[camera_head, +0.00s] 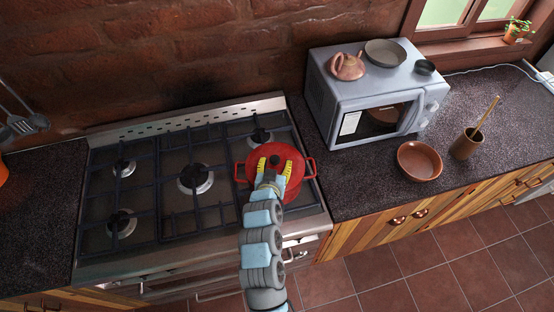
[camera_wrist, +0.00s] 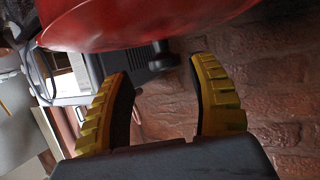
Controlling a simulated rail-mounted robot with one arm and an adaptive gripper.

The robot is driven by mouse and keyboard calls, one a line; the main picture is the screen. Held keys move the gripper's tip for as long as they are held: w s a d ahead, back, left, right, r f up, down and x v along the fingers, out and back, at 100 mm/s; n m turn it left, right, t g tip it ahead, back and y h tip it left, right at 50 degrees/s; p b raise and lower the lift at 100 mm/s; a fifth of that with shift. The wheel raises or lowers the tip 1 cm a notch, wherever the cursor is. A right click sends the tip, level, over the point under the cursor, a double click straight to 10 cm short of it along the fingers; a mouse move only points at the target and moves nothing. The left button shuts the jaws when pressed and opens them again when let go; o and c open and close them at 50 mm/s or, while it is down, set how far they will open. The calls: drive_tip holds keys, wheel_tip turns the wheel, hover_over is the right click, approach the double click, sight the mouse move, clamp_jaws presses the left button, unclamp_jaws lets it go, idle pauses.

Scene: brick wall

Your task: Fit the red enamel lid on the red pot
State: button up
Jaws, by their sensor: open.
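The red pot (camera_head: 292,192) stands on the front right part of the stove, with a loop handle (camera_head: 311,168) on each side. A round red surface (camera_head: 273,148) covers its top and looks like the lid. My arm hides the near side, so I cannot tell how the lid sits on the rim. My gripper (camera_head: 275,167) is over the middle of this red top with its yellow fingers apart. In the wrist view the gripper (camera_wrist: 158,72) is open, with a large red curved surface (camera_wrist: 130,25) beyond the fingertips. A small dark piece shows between the fingers; I cannot tell what it is.
The stove (camera_head: 150,215) has free burners left of the pot. Right of it, a microwave (camera_head: 372,98) carries a teapot (camera_head: 347,67) and bowls. A brown bowl (camera_head: 419,161) and a cup (camera_head: 466,144) with a stick stand on the right counter.

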drive_tip(key=v, duration=0.8)
drive_tip(key=shift+s, duration=0.4)
drive_tip(key=shift+r, duration=0.1)
